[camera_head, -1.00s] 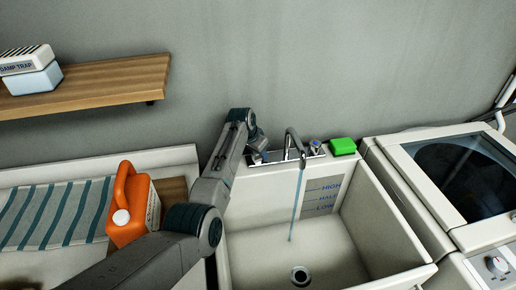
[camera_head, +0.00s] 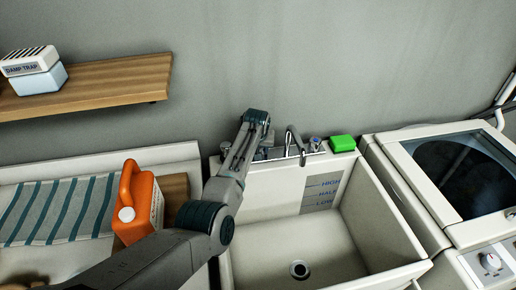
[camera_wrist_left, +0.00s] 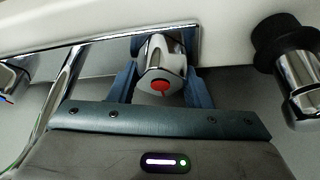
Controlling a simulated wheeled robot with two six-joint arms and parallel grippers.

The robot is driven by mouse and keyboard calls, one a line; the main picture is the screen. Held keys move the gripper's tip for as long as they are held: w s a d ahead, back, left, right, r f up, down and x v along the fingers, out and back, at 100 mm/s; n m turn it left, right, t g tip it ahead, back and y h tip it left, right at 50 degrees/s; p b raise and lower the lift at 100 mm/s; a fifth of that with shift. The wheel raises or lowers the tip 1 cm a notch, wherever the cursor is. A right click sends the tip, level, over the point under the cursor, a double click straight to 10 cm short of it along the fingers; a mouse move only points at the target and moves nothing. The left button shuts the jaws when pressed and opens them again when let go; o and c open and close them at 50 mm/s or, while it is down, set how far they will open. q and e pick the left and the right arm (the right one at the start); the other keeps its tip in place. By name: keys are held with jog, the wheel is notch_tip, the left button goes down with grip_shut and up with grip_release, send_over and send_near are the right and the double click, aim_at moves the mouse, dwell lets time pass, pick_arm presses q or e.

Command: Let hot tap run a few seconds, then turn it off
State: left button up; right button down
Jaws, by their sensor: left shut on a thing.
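The hot tap handle (camera_wrist_left: 163,80), white and chrome with a red dot, sits between the blue fingers of my left gripper (camera_wrist_left: 162,88) in the left wrist view. The gripper is shut on it. In the head view my left gripper (camera_head: 265,152) is at the back of the sink, left of the spout, and my arm largely hides the handle. The chrome spout (camera_head: 293,140) shows no water stream. The blue-marked tap (camera_head: 315,144) is right of the spout. My right gripper is out of view.
The sink basin (camera_head: 345,245) looks empty, with its drain (camera_head: 299,269) open. A green block (camera_head: 342,143) lies on the back ledge. An orange jug (camera_head: 138,205) stands left of my arm, and a washing machine (camera_head: 403,190) is at the right.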

pick_arm(q)
jog(key=shift+r, duration=0.1)
dwell(0.3)
jog(key=o, duration=1)
